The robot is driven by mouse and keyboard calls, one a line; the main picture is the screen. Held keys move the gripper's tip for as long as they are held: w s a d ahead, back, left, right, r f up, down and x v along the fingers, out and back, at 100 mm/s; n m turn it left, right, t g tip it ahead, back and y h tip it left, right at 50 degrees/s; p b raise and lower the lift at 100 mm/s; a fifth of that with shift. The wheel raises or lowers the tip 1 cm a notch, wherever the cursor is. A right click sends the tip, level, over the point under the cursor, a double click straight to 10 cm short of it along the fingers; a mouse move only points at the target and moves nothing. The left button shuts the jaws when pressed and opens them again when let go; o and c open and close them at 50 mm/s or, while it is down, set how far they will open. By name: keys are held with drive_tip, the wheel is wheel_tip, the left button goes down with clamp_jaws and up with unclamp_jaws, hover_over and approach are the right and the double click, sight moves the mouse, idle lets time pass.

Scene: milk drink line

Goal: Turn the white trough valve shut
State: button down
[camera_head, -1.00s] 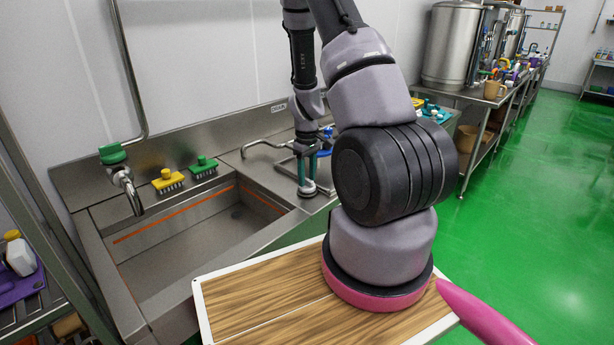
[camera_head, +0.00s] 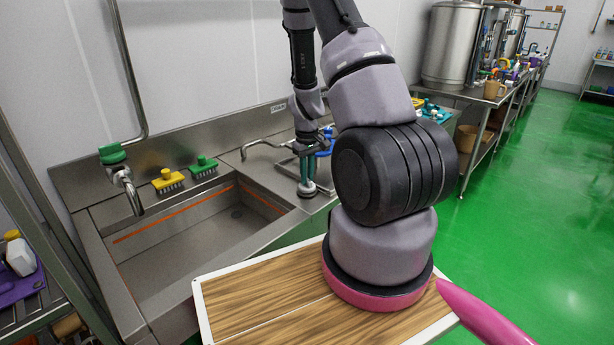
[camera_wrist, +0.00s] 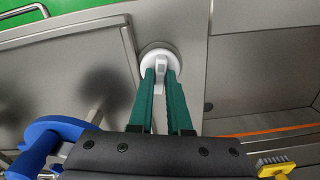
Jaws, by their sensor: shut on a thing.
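The white trough valve (camera_wrist: 150,52) is a round white knob with a raised grip bar, on the steel counter beside the sink basin. In the wrist view my gripper (camera_wrist: 161,75) reaches it from below, its green fingers closed on the raised bar. In the head view my gripper (camera_head: 306,185) points down at the valve's pale disc (camera_head: 306,192), at the right end of the sink. The fingers hide part of the bar, and the head view is too small to show the valve's angle.
The steel sink basin (camera_head: 205,236) lies left of the valve. A yellow brush (camera_head: 168,181) and a green brush (camera_head: 203,166) sit on its back ledge. A blue object (camera_wrist: 50,135) shows at lower left in the wrist view.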

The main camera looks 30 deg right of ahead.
drive_tip(key=m, duration=0.4)
drive_tip(key=shift+m, duration=0.3)
drive_tip(key=m, duration=0.3)
drive_tip(key=shift+m, duration=0.4)
drive_tip(key=m, duration=0.3)
drive_tip(key=shift+m, duration=2)
drive_tip(key=c, duration=0.9)
unclamp_jaws()
drive_tip(key=shift+o, duration=0.2)
wheel_tip(320, 180, up, 11)
